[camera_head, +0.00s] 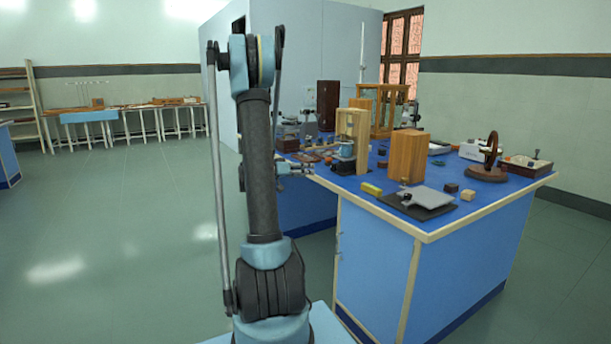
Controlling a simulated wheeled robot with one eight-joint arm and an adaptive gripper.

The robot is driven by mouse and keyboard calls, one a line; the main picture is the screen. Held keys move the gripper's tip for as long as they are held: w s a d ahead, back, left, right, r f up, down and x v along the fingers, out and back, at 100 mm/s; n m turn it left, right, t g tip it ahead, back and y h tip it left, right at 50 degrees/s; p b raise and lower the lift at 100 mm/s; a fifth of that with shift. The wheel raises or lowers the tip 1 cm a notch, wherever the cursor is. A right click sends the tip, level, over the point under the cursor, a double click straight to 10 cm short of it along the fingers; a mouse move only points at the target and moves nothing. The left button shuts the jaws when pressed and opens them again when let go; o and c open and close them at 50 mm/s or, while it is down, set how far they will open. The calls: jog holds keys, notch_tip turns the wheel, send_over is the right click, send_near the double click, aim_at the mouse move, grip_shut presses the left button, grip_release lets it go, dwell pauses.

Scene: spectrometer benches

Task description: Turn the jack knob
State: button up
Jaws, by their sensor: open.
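A low jack (428,200) with a grey top plate and a dark base sits near the front edge of the blue bench. A small part at its back left, which may be the knob, is too small to make out clearly. My gripper (308,168) is at the left edge of the bench, mostly behind my arm. It is open, and its fingers are small in the picture. It is well to the left of the jack and apart from it. I cannot tell whether anything lies between the fingers.
A tall wooden box (407,157) stands just behind the jack. A wooden frame (352,137) stands left of that box. A yellow block (371,189) lies left of the jack, small blocks to its right. A wheel on a round base (490,160) stands farther right. Floor left is clear.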

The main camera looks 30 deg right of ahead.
jog(key=s+a+f+n+y, duration=0.2)
jog(key=s+a+n+y, duration=0.2)
jog(key=s+a, duration=1)
jog(key=s+a+f+n+y, duration=0.3)
jog(key=s+a+n+y, duration=0.2)
jog(key=s+a, duration=0.9)
jog(key=s+y, duration=0.2)
jog(key=y, duration=0.1)
jog(key=shift+f+t+y, duration=0.2)
jog(key=shift+t+y, duration=0.1)
jog(key=shift+t, duration=0.1)
jog(key=s+a+f+n+y, duration=0.1)
jog(key=s+a, duration=0.1)
jog(key=s+a+f+n+y, duration=0.1)
jog(key=s+a, duration=0.1)
jog(key=s, duration=0.1)
jog(key=s+a+f+y, duration=0.1)
jog(key=s+a+f, duration=0.1)
jog(key=shift+s+a+f+n, duration=0.1)
jog(key=shift+s+a+n, duration=0.1)
jog(key=shift+s+n, duration=0.15)
jog(key=c, duration=0.4)
